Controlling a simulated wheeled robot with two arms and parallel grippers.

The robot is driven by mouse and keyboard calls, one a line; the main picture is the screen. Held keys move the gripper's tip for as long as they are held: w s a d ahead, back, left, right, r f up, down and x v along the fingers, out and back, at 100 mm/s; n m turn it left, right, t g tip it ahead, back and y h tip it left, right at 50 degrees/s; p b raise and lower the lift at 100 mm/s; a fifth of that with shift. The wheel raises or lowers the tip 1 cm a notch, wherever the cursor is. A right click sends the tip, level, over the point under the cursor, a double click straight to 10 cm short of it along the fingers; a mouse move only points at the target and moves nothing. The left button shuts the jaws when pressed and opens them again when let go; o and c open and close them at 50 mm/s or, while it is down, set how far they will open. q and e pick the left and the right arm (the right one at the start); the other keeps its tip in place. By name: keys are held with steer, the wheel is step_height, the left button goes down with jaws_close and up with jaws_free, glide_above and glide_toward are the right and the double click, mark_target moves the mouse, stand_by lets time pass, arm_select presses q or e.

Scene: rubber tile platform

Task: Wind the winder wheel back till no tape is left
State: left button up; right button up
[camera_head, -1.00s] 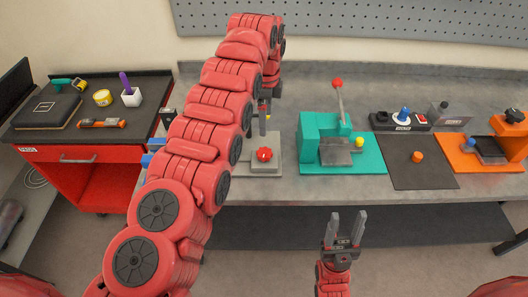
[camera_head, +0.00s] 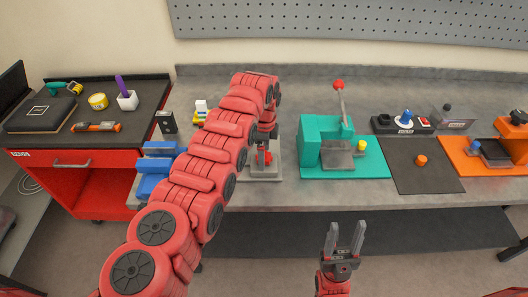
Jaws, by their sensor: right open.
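No tape and no part that I can surely name the winder wheel shows. A pale grey base plate (camera_head: 288,172) stands on the bench under my left arm's far end. A red piece (camera_head: 264,170) shows over this plate; I cannot tell if it is a knob on it or part of my arm. My left gripper is at this far end, mostly hidden by its own red arm, so its jaws cannot be made out. My right gripper (camera_head: 344,240) is open and empty, fingers up, in front of the bench's front edge.
A teal fixture (camera_head: 312,152) with a red-knobbed lever stands right of the grey plate. A dark mat (camera_head: 420,178) and an orange fixture (camera_head: 468,155) lie farther right. A blue fixture (camera_head: 154,168) is left of my arm. A red tool cart (camera_head: 110,183) stands at left.

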arm_select(q)
steer(key=c, duration=1.4)
